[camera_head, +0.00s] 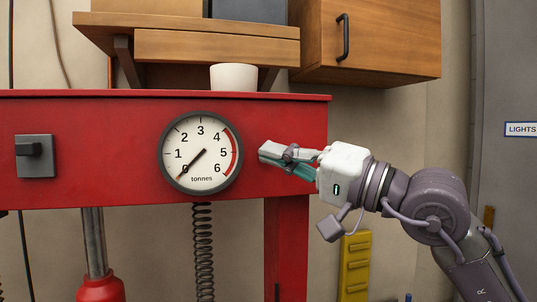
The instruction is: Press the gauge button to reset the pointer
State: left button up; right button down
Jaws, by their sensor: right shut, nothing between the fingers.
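The round gauge (200,180) is on the front of the red press beam. Its white dial is marked 0 to 6 tonnes, with a red arc at the right, and its black pointer (195,161) points down-left at about 0. My right gripper (264,153) comes in from the right and is shut and empty. Its fingertips are in front of the red beam, just right of the gauge rim and apart from it in the picture. I cannot make out a gauge button; the fingers may hide it. My left gripper is not in view.
A dark grey switch box (34,169) is on the beam (105,150) at the left. A white cup (234,78) stands on top of the beam. A wooden shelf (215,47) and cabinet (385,35) are above. A coil spring (203,250) hangs below the gauge.

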jog(key=shift+s+d+b, duration=0.2)
jog(key=shift+s+b, duration=0.1)
jog(key=shift+s, duration=0.25)
jog(key=s+b, duration=0.1)
jog(key=s+d+b, duration=0.1)
jog(key=s, duration=0.1)
jog(key=s+b, duration=0.1)
jog(key=shift+s+d, duration=0.25)
jog(key=shift+s, duration=0.1)
dwell(0.5)
